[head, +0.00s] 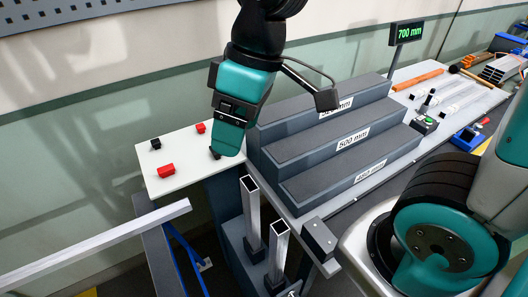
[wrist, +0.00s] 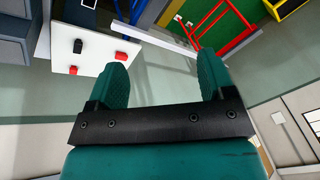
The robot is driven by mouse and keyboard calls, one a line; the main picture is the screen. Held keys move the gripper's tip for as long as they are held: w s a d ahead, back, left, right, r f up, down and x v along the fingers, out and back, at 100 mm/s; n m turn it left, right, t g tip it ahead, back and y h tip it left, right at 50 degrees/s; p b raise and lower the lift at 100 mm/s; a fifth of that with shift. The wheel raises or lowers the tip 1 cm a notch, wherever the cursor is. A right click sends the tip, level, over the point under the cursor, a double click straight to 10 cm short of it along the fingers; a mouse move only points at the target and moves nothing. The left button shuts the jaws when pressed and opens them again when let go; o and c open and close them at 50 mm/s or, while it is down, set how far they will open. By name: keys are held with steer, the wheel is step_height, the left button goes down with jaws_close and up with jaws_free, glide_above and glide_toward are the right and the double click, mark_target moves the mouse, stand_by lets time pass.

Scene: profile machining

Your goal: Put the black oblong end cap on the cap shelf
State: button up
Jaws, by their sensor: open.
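My gripper (head: 229,138) is open in the head view, in front of the near right part of a white top (head: 185,183) that carries small caps. In the wrist view its two teal fingers (wrist: 160,82) are spread with nothing between them. One black cap (head: 156,143) lies at the left of the white top. Another dark cap (head: 214,153) shows partly behind my gripper; it appears as a black piece (wrist: 78,46) in the wrist view. I cannot tell for sure which is oblong. Neither view labels a cap shelf.
Red caps (head: 166,170) (head: 201,128) lie on the white top. Grey steps (head: 330,150) with length labels stand to the right. Upright square tubes (head: 251,215) stand below, in front. A long pale bar (head: 95,240) crosses the lower left. A wall rises behind.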

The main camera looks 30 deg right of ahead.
steer(key=s+m, duration=0.2)
steer(key=s, duration=0.5)
steer(key=shift+y, duration=0.3)
